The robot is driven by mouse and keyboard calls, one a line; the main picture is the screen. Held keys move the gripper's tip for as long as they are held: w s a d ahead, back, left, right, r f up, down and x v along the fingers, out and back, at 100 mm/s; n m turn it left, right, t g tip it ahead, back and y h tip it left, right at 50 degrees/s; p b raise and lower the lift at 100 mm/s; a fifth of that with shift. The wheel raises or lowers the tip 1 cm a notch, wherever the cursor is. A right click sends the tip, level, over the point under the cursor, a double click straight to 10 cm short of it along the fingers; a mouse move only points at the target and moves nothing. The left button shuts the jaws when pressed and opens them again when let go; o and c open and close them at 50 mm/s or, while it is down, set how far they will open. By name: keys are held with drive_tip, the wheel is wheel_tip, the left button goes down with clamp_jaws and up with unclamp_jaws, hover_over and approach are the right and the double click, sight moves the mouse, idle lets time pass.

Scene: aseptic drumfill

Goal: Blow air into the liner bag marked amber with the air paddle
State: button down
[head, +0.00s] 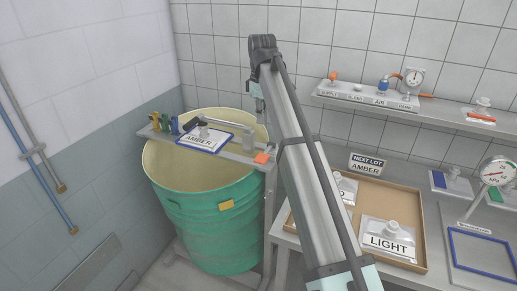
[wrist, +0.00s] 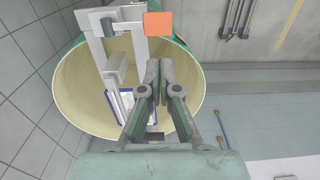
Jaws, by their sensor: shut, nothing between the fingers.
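The liner bag marked AMBER (head: 202,139) lies in a blue-framed place on the grey bridge across the drum top. It shows partly in the wrist view, where its blue frame (wrist: 113,107) is partly hidden behind my gripper. A labelled panel (head: 350,96) stands on the wall shelf; its AIR label has a blue fitting (head: 384,84) above it. I cannot tell for certain which control is the air paddle. My gripper (wrist: 160,68) is shut and empty above the drum area. In the head view my arm hides most of it.
The green drum (head: 215,228) has a cream interior. An orange square (head: 262,158) sits at the bridge's right end, with coloured pieces (head: 164,123) at its left. A brown tray (head: 412,200) on the bench holds a LIGHT bag (head: 388,241). Another gauge (head: 497,171) stands at right.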

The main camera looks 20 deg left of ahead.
sight(260, 160)
idle(0.4)
wheel_tip(260, 160, down, 14)
drive_tip(key=p, duration=0.4)
drive_tip(key=shift+p, duration=0.3)
drive_tip(key=f+t+b, duration=0.1)
drive_tip(key=t+b, duration=0.1)
drive_tip(key=shift+s+d+f+b, duration=0.1)
drive_tip(key=shift+s+f+b, duration=0.3)
wheel_tip(260, 160, down, 2)
drive_tip(key=shift+f+t+b, duration=0.15)
drive_tip(key=shift+t+b, duration=0.65)
drive_tip(key=shift+b, duration=0.05)
drive_tip(key=shift+w+f, duration=0.15)
drive_tip(key=shift+f, duration=0.25)
